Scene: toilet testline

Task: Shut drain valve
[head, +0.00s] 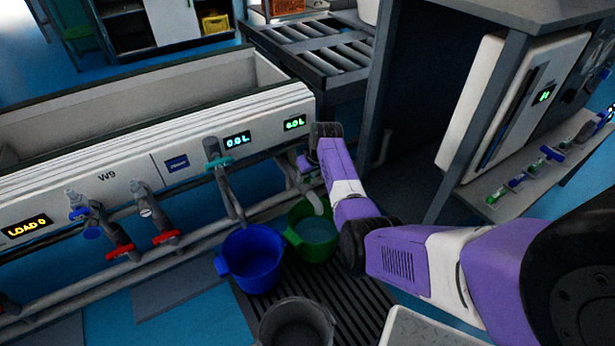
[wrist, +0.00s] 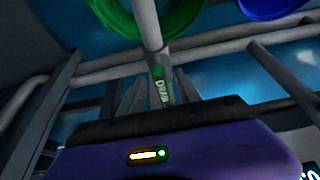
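The drain valve (head: 303,161) sits low on the front of the white tank, with a green part just showing beside my arm. In the head view my arm's end covers most of the valve and the fingers. The pale outlet pipe (head: 313,202) bends down into a green bucket (head: 312,240) holding liquid.
A blue bucket (head: 250,258) stands left of the green one, and a grey bucket (head: 296,325) stands in front on the dark floor grate (head: 352,310). A teal-handled valve (head: 217,163) and red-handled valves (head: 165,237) line the tank front. A cabinet (head: 510,110) stands right.

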